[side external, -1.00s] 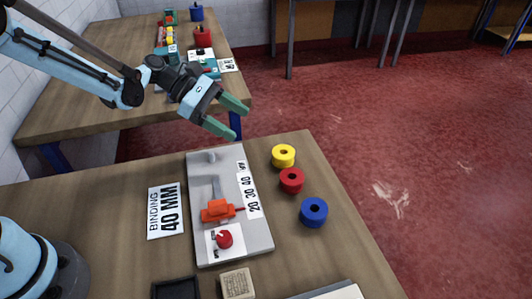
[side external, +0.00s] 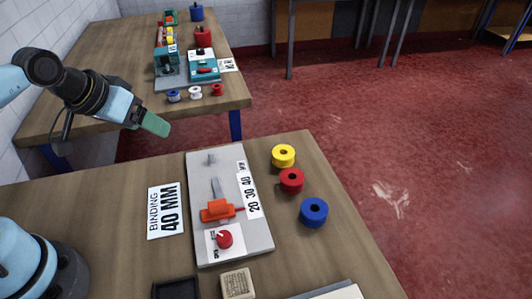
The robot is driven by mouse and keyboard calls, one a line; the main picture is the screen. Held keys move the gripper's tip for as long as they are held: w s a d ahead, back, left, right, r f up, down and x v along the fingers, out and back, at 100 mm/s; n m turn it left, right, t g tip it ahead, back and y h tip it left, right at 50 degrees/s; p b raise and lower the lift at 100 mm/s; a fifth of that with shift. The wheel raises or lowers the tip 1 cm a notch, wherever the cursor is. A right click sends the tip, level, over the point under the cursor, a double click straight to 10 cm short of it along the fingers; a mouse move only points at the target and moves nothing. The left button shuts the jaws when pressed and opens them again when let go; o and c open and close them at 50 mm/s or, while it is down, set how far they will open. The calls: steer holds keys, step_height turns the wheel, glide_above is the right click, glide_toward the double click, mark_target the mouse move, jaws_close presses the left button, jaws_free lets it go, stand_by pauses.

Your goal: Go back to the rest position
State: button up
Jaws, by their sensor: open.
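My gripper (side external: 156,125) is raised at the upper left, above the far edge of the near table and clear of everything on it. Its green fingers overlap in this view, with no object seen between them; it is open. Below it and to the right, a grey board (side external: 258,237) lies on the near table. The board carries an orange slider (side external: 217,211) on a slot, a 20 30 40 scale (side external: 249,196), a red knob (side external: 225,239) and a short grey peg (side external: 211,159).
Yellow (side external: 283,155), red (side external: 291,180) and blue (side external: 314,212) rolls stand right of the board. A "BINDING 40 MM" card (side external: 164,211) lies left of it. A dark tray (side external: 176,289) and wooden block (side external: 238,283) are in front. The back table (side external: 100,85) holds another station.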

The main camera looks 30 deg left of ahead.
steer(key=shift+s+a+m, duration=0.35)
steer(key=shift+s+m, duration=0.1)
steer(key=shift+m, duration=0.25)
